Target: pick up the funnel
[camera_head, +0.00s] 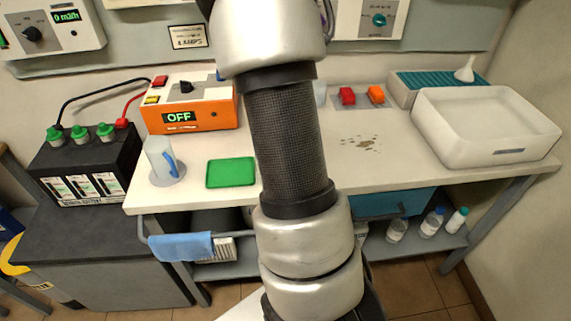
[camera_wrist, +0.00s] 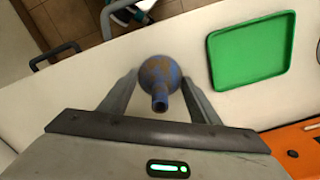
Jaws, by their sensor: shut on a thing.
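In the wrist view my gripper (camera_wrist: 160,80) is shut on a round, mottled blue-and-brown thing (camera_wrist: 159,72). It has a short narrow neck pointing toward the wrist camera, and its far side is hidden. I cannot tell whether it is a funnel. In the head view a white funnel (camera_head: 466,70) stands spout up on the teal-topped grey box at the back right of the bench, away from my gripper. My arm hides the gripper and the held thing in the head view.
A green tray (camera_head: 231,172) lies left of my arm and shows beside my gripper in the wrist view (camera_wrist: 250,50). A jug (camera_head: 163,161), an orange charger unit (camera_head: 190,104) and a black battery (camera_head: 85,165) stand left. A white basin (camera_head: 485,126) stands right.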

